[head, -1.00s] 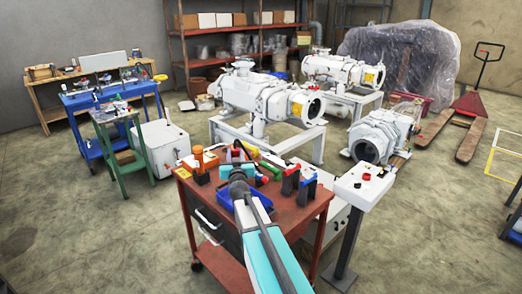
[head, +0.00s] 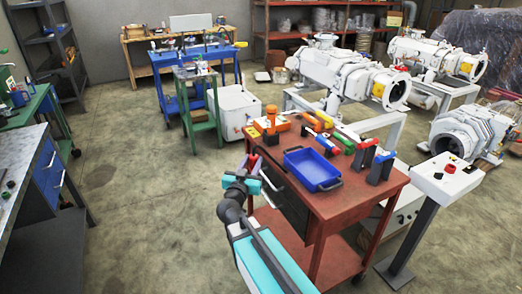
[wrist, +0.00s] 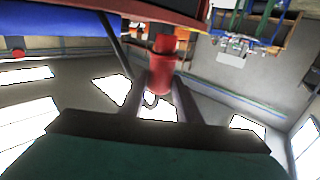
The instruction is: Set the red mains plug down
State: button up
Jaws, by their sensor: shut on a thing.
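The red mains plug (wrist: 162,72) is between the two fingers of my gripper (wrist: 160,84) in the wrist view. The fingers are shut on it from both sides, and it sticks out past their tips. In the head view my gripper (head: 252,164) is at the left edge of the red tool cart (head: 345,204), close to its near left side. The plug is small there and partly hidden by the gripper. I cannot tell whether the plug touches the cart.
A blue tray (head: 312,170) lies on the cart top. An orange tool (head: 271,124) and several coloured tools stand along the cart's back. Red and blue upright pieces (head: 366,152) stand at its right. The front of the top is bare. A control pedestal (head: 445,178) stands to the right.

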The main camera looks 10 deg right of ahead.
jog(key=s+d+f+m+g+h, duration=0.2)
jog(key=s+d+h, duration=0.1)
jog(key=s, duration=0.3)
jog(key=s+d+f+m+g+h, duration=0.2)
jog(key=s+d+m+g+h, duration=0.1)
jog(key=s, duration=0.3)
jog(key=shift+d+m+h+b, duration=0.2)
jog(key=shift+m+h+b, duration=0.1)
jog(key=shift+h+b, duration=0.1)
jog(key=shift+a, duration=0.1)
